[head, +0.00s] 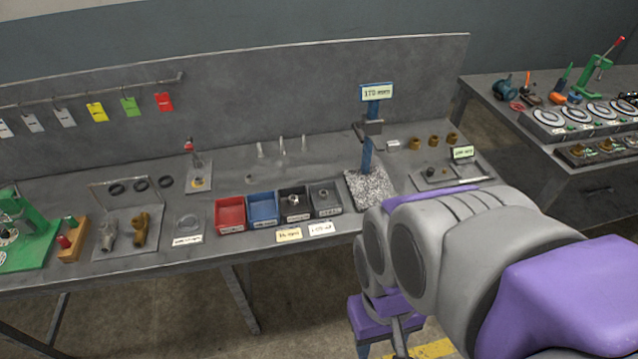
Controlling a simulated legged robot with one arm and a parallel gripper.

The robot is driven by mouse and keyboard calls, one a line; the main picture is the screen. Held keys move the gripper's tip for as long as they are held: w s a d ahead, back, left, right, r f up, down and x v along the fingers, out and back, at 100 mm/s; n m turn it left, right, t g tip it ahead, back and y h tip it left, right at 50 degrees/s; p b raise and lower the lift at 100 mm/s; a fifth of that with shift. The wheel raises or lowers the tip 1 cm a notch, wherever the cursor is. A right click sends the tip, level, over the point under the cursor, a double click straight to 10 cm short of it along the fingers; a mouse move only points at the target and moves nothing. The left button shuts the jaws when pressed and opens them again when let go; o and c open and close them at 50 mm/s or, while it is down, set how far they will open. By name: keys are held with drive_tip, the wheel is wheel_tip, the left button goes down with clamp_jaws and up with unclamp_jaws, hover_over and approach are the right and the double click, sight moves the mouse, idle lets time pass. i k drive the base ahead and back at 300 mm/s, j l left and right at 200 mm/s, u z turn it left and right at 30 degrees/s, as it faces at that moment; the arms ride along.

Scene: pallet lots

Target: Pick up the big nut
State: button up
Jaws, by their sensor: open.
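I cannot tell for sure which piece is the big nut. A small metal nut-like piece (294,200) lies in the black bin (293,216), and another (323,195) lies in the dark grey bin (327,211) to its right. Both bins stand near the front edge of the workbench, left of a blue post with a label. My grey and purple arm (470,235) reaches in from the lower right, in front of the bench. Its gripper is not clearly visible, and no contact with the bins shows.
A red bin (230,217) and a blue bin (262,208) stand left of the black bin. The blue post (371,135) rises from a speckled base (370,188). Brass pieces (435,140) stand behind right. A second bench (580,160) holds gauges and a green press.

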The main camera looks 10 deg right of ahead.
sight(198, 181)
drive_tip(key=i+j+u, duration=0.1)
drive_tip(key=i+j, duration=0.25)
drive_tip(key=j, duration=0.25)
drive_tip(key=i+j+u, duration=0.15)
drive_tip(key=i+j, duration=0.2)
drive_tip(key=j, duration=0.2)
drive_tip(key=i+j+u, duration=0.1)
drive_tip(key=i+j, duration=0.3)
drive_tip(key=j, duration=0.1)
